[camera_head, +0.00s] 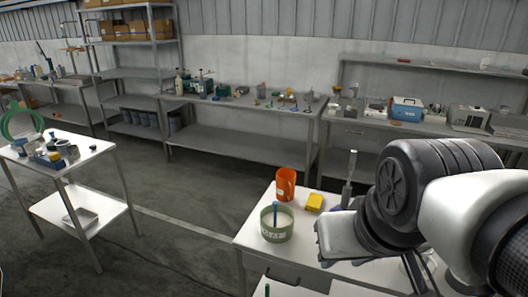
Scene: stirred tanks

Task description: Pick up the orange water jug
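The orange water jug (286,184) stands upright near the back edge of the white table (249,240). Its open top and a handle on its right side show. My gripper (336,238) is at the end of the arm reaching in from the right. It is to the right of the jug and nearer to me, apart from it. Its fingers are not clear in this view, so I cannot tell whether it is open or shut.
A green container (276,223) with a blue-handled tool stands just in front of the jug. A yellow block (314,202) lies to the jug's right. A grey upright object (350,170) stands by my arm. Floor (180,205) is clear toward the white cart (96,150).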

